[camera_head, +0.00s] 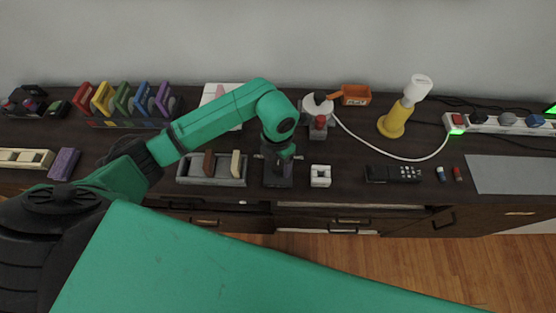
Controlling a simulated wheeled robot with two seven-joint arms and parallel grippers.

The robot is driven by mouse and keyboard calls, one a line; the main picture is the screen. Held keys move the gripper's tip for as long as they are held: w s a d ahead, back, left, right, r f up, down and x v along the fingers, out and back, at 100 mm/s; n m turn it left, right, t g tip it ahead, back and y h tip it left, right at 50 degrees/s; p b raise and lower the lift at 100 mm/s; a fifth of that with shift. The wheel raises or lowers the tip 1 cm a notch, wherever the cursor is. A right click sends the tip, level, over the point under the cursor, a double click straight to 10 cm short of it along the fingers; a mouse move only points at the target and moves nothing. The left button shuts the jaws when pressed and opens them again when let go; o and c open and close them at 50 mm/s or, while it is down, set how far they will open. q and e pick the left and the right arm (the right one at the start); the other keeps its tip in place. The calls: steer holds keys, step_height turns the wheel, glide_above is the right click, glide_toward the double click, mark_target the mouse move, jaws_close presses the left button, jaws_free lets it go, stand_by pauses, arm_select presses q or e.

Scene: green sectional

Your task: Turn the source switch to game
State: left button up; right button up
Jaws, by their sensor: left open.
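My left gripper (276,158) reaches in from the left and points down over a small dark box (278,181) on the dark wooden cabinet top. The gripper is open, and its fingers are at the top of this box. I cannot tell whether they touch it. The box may be the source switch; the gripper hides its top, and no label or setting is readable. A small white block with a dark opening (320,176) stands just right of it. My right gripper is not in view.
A grey tray (240,182) with upright pieces stands close left of the gripper. Behind are a white-and-red device (318,108), an orange bin (356,95) and a yellow lamp (393,122). A remote (393,174) lies right. Cabinet top (345,150) is bare between these, crossed by a white cable.

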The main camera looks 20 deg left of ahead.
arm_select(q)
jaws_close()
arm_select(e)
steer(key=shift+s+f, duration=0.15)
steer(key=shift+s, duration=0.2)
